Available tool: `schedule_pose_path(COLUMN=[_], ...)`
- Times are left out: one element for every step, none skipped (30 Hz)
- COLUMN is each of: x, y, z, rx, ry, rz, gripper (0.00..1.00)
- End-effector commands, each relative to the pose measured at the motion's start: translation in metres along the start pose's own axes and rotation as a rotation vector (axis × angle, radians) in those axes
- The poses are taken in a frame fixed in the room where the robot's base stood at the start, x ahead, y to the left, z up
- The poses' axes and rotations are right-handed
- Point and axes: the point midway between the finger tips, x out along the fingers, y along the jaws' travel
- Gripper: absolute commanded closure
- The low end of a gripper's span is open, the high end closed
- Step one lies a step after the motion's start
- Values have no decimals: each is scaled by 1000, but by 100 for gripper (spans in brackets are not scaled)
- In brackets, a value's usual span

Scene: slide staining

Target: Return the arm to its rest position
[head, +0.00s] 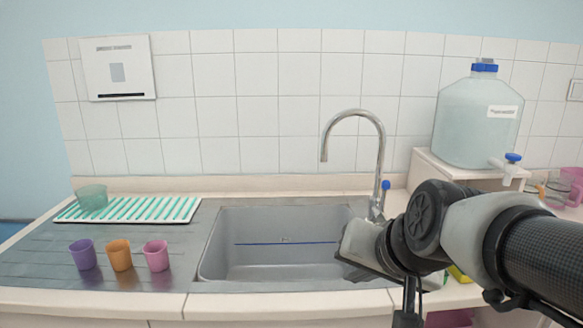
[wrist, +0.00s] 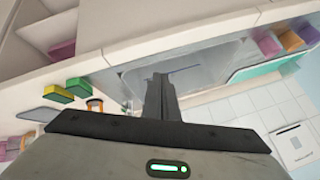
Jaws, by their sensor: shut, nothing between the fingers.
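My gripper (wrist: 160,92) shows in the wrist view with its fingers pressed together and empty, in front of the grey sink basin. In the head view my arm (head: 440,225) comes in from the right and stands before the right side of the sink (head: 270,262). The fingertips cannot be made out clearly in the head view.
Purple (head: 83,254), orange (head: 119,255) and pink (head: 156,255) cups stand on the left drainboard, before a striped mat (head: 150,208) bearing a green cup (head: 93,197). A faucet (head: 380,150) rises behind the sink. A large water jug (head: 475,125) stands right. Sponges (wrist: 55,93) lie near my gripper.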

Motion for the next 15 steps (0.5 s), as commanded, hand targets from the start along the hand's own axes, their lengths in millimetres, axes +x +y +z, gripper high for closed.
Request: schedule_pose_path(x=[-13, -19, -27, -32, -38, -45, -51, -56, -69, -76, -80, -86, -91, -97, -104], y=[9, 15, 22, 29, 35, 43, 50, 56, 54, 49, 47, 44, 41, 39, 35], z=[14, 23, 34, 43, 51, 60, 68, 75, 70, 63, 59, 54, 51, 47, 41], rx=[-70, -114, -168, -205, -242, -287, -319, -350, -365, -362, -360, -359, -359, -358, -357], ry=[-23, -43, -67, -86, -106, -129, -146, -164, -177, -177, -177, -177, -177, -177, -177], rz=[29, 50, 77, 98, 119, 148, 170, 192, 202, 198, 197, 196, 196, 196, 195], gripper=[100, 100, 100, 100, 100, 100, 100, 100, 100, 100, 100, 100, 100, 100, 100])
